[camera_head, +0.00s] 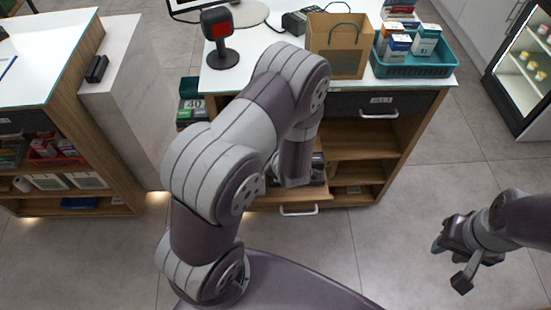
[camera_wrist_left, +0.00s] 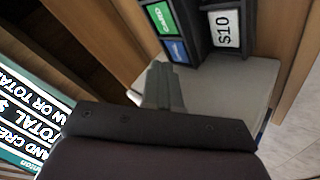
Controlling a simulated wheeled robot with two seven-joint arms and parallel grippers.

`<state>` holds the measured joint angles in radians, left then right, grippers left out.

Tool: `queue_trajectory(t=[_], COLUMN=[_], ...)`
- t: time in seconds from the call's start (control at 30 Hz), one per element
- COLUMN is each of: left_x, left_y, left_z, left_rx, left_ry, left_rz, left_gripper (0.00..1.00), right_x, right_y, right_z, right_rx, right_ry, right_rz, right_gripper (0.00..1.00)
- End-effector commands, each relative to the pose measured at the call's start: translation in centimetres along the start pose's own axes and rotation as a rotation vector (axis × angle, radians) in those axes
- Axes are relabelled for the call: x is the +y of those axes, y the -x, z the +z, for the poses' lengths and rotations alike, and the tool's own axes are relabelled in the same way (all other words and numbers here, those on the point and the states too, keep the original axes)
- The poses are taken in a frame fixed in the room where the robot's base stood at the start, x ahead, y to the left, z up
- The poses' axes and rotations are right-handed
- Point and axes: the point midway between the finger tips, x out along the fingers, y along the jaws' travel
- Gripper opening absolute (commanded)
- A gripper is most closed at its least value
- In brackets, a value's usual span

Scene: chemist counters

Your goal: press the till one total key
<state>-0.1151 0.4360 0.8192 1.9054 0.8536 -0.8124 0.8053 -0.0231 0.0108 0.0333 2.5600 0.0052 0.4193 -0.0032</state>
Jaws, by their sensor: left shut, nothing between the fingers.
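In the left wrist view, a green key-like tile (camera_wrist_left: 160,18) with lettering and a blue one (camera_wrist_left: 177,50) sit on a dark unit, beside a tile reading "$10" (camera_wrist_left: 223,29). A teal-edged sign (camera_wrist_left: 30,120) at the left carries the word "TOTAL". I cannot tell which key is till one's total key. My left gripper (camera_wrist_left: 163,88) is shut and empty, its fingertips just below the blue tile; contact cannot be told. In the head view its arm covers most of that spot. My right gripper (camera_head: 450,265) is open and empty above the floor at the right.
A wooden counter with a white top (camera_head: 270,50) holds a scanner (camera_head: 219,38), a paper bag (camera_head: 337,62) and a teal basket (camera_head: 416,70) of boxes. A low drawer with a handle (camera_head: 298,211) stands out at the front. The floor between counter and right gripper is clear.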

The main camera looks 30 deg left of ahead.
Motion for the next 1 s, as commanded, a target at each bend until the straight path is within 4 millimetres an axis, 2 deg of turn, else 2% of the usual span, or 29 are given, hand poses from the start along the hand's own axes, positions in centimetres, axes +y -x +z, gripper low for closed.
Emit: queue_trajectory(t=[0.33,1.0], left_x=[-0.4,-0.6], left_y=[-0.6,-0.9], left_z=[0.5,0.6], left_rx=[0.000,0.000], left_ry=[0.000,0.000], left_rz=[0.000,0.000], left_gripper=[0.00,0.00], right_x=[0.0,0.0], right_y=[-0.8,-1.0], right_z=[0.1,0.1], right_rx=[0.000,0.000], right_ry=[0.000,0.000], right_rz=[0.000,0.000], right_gripper=[0.35,0.35])
